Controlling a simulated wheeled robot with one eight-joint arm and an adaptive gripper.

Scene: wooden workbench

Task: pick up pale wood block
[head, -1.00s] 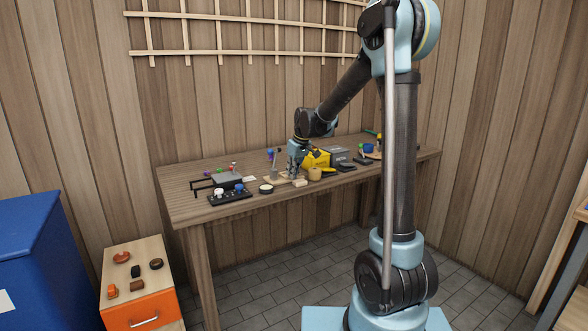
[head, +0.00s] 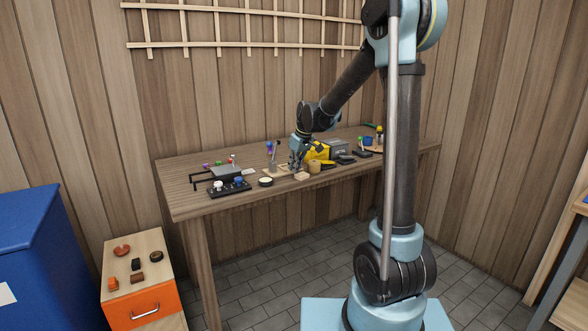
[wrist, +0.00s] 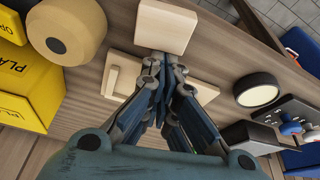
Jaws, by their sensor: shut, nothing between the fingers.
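The pale wood block (wrist: 165,27) lies on the bench at the top middle of the wrist view, just beyond my fingertips. In the head view it is a small light block (head: 301,177) near the bench's front edge. My gripper (wrist: 164,68) is shut and empty, its fingers pointing at the block's near side. In the head view my gripper (head: 295,168) is low over the bench, just behind the block. A pale flat board (wrist: 120,80) lies under the fingers and is partly hidden by them. I cannot tell whether the fingertips touch the block.
A tan roll (wrist: 66,30) and a yellow box (wrist: 30,85) stand left of the fingers. A round black-rimmed dish (wrist: 257,89) and a black panel with knobs (wrist: 283,120) are on the right. The workbench (head: 185,208) front edge runs close past the block.

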